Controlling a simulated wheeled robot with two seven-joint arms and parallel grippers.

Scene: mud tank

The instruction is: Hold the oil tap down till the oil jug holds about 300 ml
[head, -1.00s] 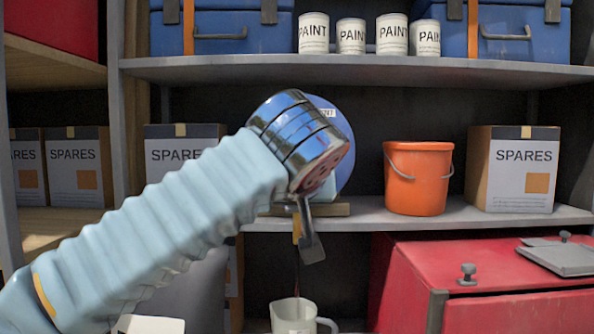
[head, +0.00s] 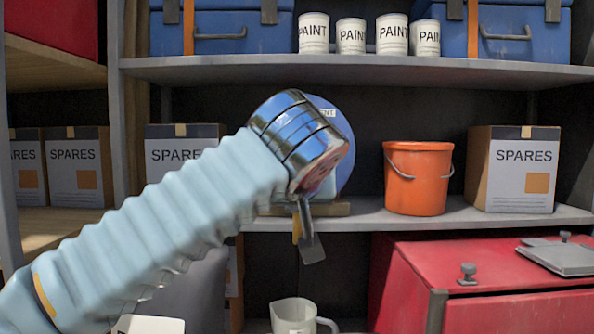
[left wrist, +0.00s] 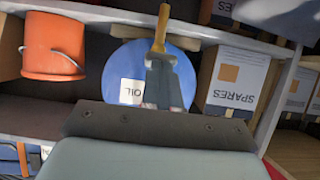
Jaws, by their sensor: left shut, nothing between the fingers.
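The oil drum (head: 342,140) is blue and lies on the middle shelf, mostly behind my left wrist in the head view. Its round face with a white label also shows in the left wrist view (left wrist: 112,75). The yellow-orange tap (head: 296,229) is partly hidden by my left gripper (head: 311,245), which is shut and empty beside it. In the left wrist view the tap (left wrist: 162,28) stands just beyond the fingertips; I cannot tell whether they touch. The pale jug (head: 292,316) stands below the tap, cut by the picture edge. Its oil level is not readable. No stream shows.
An orange bucket (head: 418,178) and a spares box (head: 512,168) stand right of the drum. Another spares box (head: 180,150) is on the left. A red chest (head: 500,285) stands at the lower right. Paint tins (head: 392,35) line the shelf above.

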